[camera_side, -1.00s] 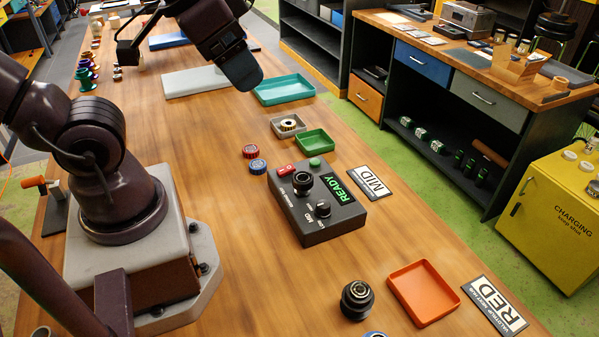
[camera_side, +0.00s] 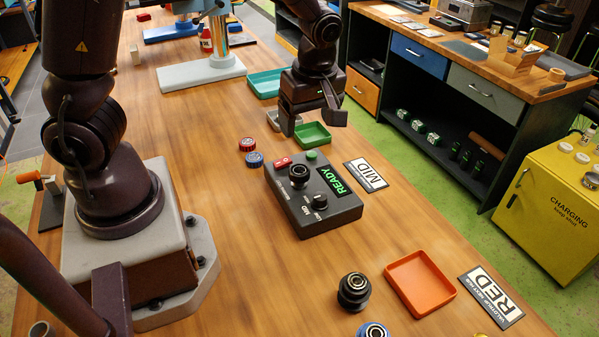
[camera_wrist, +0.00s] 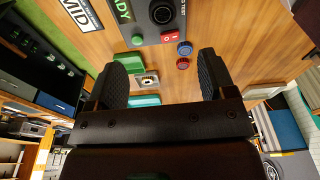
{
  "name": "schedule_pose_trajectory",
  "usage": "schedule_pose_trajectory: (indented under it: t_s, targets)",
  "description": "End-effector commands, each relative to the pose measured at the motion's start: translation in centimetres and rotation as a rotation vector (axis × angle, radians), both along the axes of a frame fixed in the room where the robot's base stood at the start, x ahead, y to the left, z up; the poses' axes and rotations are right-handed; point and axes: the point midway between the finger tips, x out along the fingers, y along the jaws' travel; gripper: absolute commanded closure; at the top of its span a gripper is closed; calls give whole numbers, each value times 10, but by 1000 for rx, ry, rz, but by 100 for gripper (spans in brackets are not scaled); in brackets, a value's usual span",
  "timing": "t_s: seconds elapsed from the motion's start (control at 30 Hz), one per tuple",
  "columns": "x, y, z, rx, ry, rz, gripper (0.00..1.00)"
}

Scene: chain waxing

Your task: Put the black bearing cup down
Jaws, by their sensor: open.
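My gripper (camera_side: 312,118) is open, pointing down over the green tray (camera_side: 312,135) and the small grey tray (camera_side: 273,121) in the side view. In the wrist view the fingers (camera_wrist: 162,64) are wide apart with nothing held between them. The grey tray, with a ring-shaped part (camera_wrist: 150,80) in it, shows beyond the fingertips. A black, round, cup-like part (camera_side: 354,291) stands on the table left of the orange tray (camera_side: 449,280). Another black round part (camera_side: 299,175) sits on the control box (camera_side: 318,215). I cannot tell which is the bearing cup.
The box display reads READY. A red puck (camera_side: 247,144) and a blue puck (camera_side: 254,159) lie left of the box. A teal tray (camera_side: 263,84) and a light-based stand (camera_side: 200,73) are farther back. MID (camera_side: 366,175) and RED (camera_side: 490,296) plates lie along the right edge.

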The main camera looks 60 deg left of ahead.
Motion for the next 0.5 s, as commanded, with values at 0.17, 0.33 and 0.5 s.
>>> schedule_pose_trajectory:
  t_s: [0.17, 0.33, 0.5]
  targets:
    - [-1, 1, -11, 1, -8, 76, 24]
    - [-2, 7, -43, 1, -6, 77, 24]
    - [-3, 11, -69, 1, -8, 74, 24]
